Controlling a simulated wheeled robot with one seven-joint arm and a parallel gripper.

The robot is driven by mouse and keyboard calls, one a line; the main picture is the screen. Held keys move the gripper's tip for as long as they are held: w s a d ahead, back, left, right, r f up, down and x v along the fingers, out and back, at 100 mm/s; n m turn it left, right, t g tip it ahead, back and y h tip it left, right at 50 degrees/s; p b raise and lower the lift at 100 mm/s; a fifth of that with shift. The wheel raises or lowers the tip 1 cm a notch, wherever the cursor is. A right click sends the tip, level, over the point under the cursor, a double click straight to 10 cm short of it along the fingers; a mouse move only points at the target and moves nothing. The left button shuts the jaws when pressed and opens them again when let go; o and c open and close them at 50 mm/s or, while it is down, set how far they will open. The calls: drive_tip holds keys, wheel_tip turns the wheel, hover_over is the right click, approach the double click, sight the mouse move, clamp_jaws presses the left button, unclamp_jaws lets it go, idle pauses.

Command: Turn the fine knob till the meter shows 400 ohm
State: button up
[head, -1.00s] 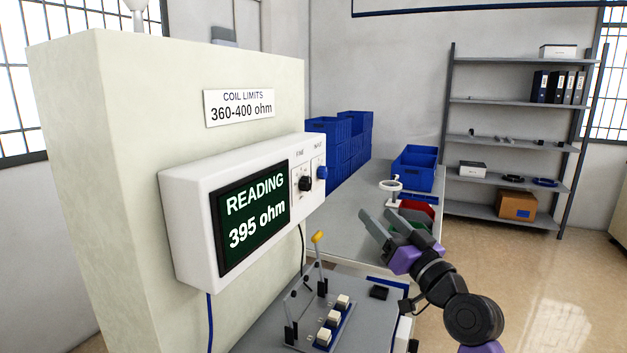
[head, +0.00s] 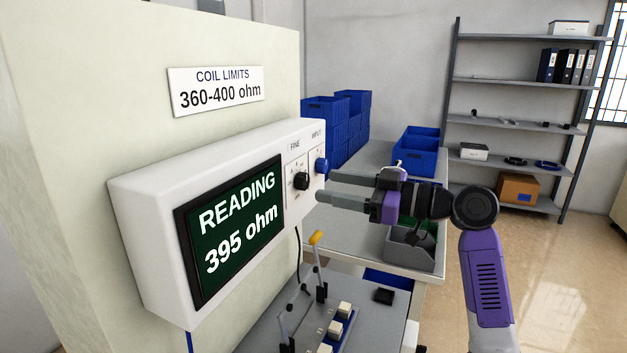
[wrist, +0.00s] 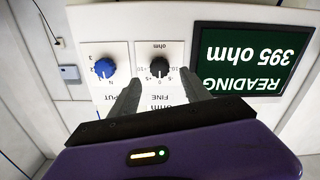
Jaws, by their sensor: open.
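The white meter box (head: 150,215) is on the pale cabinet, and its green screen (head: 235,228) reads 395 ohm. The black fine knob (head: 301,181) is on its right-hand panel, beside the blue input knob (head: 321,165). In the wrist view the picture is upside down; the fine knob (wrist: 159,67) lies ahead of and between my open fingers, with the input knob (wrist: 103,68) to its left. My gripper (head: 325,187) is open and empty, pointing at the panel. The fingertips look short of the fine knob, though the exact gap is hard to tell.
A sign (head: 216,92) above the meter reads coil limits 360-400 ohm. Below stands a fixture with a yellow-tipped lever (head: 316,238) and white blocks. Blue bins (head: 415,155) and a grey bin (head: 410,250) are on the bench behind my gripper.

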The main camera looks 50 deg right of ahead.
sight(307, 182)
drive_tip(key=shift+p+x, duration=0.4)
drive_tip(key=shift+x, duration=2.1)
clamp_jaws()
